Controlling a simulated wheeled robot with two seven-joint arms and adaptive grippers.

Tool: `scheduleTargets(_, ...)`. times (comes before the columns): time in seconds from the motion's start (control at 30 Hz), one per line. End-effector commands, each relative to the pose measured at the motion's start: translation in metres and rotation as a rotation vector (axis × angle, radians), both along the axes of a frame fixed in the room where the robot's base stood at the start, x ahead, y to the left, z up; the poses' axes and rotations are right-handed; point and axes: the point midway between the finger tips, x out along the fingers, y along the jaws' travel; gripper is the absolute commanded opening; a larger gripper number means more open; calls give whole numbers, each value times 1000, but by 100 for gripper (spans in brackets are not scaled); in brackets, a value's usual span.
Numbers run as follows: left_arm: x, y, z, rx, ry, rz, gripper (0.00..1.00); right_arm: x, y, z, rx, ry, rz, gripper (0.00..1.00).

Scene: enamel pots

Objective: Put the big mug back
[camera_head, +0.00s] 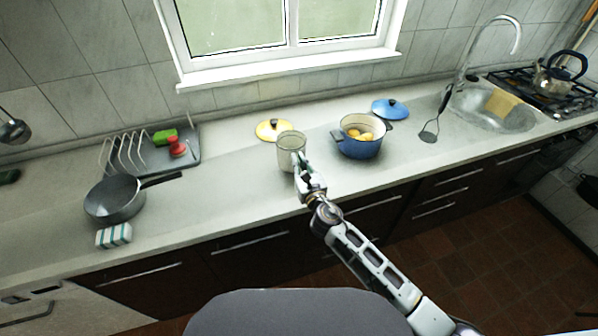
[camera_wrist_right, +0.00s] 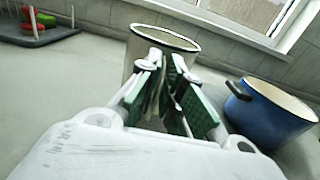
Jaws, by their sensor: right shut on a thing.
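The big mug (camera_head: 289,152) is a pale, light-coloured mug with a dark rim. It is upright at the middle of the counter, but I cannot tell whether it touches the surface. My right gripper (camera_head: 301,167) is at its near right side, shut on it. In the right wrist view the gripper's green-padded fingers (camera_wrist_right: 172,100) are in front of the mug (camera_wrist_right: 160,42) and hide its lower part and its handle. My left gripper is not in view.
A blue pot (camera_head: 360,146) with yellow things inside stands right of the mug. A yellow lid (camera_head: 273,130) lies behind it, a blue lid (camera_head: 390,109) farther right. A dish rack (camera_head: 150,152), a pan (camera_head: 114,201) and a striped sponge (camera_head: 114,235) are left. Counter between is clear.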

Motion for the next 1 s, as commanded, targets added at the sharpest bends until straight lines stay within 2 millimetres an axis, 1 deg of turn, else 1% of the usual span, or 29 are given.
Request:
scheduleTargets(0.07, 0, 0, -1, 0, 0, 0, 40, 0, 0, -1, 0, -1, 0, 0)
scheduleTargets(0.17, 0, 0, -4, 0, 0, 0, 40, 0, 1, -7, 0, -1, 1, 0)
scheduleTargets(0.33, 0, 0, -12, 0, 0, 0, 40, 0, 0, -24, 0, 1, 0, 0)
scheduleTargets(0.5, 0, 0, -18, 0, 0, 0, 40, 0, 1, -35, 1, -1, 0, 0)
scheduleTargets(1.0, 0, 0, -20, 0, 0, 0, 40, 0, 0, -39, -1, -1, 1, 0)
